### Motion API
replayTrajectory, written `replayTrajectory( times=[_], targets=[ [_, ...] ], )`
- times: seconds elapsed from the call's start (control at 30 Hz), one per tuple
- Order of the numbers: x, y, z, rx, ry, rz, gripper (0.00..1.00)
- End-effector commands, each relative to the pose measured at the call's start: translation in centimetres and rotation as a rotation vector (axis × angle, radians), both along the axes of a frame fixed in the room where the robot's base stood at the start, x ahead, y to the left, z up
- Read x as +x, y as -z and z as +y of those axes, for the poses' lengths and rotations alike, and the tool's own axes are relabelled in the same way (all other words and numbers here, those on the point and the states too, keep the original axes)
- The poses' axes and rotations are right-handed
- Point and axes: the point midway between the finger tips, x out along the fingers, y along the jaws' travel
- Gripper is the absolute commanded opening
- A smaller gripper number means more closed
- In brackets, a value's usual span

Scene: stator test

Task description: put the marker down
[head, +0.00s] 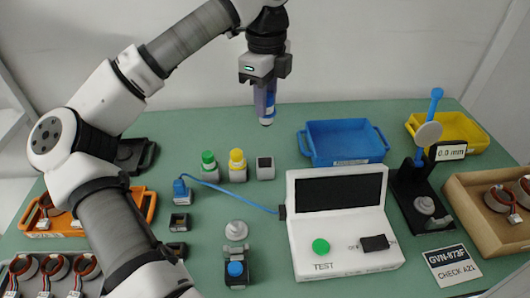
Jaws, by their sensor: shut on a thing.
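My gripper (264,88) points down in the upper middle of the head view, shut on the marker (267,113). The marker looks blue-purple and hangs upright, with its dark lower end clear of the jaws. It appears held above the rear part of the green table (300,120), apart from its surface. The jaws hide part of the marker.
A blue tray (345,142) is to the right. A white tester (345,245), a dial gauge stand (415,195) and a wooden tray (470,225) fill the right side.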

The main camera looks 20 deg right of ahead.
Motion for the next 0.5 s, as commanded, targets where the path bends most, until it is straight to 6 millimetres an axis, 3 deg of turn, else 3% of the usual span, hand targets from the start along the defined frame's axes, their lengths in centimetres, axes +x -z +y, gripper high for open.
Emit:
replayTrajectory(
  times=[0.3,0.5],
  targets=[
    [-0.1,8.1,0.0,-0.003,0.002,0.004,0.04],
    [0.0,10.5,0.0,-0.001,0.002,0.0,0.04]
  ],
)
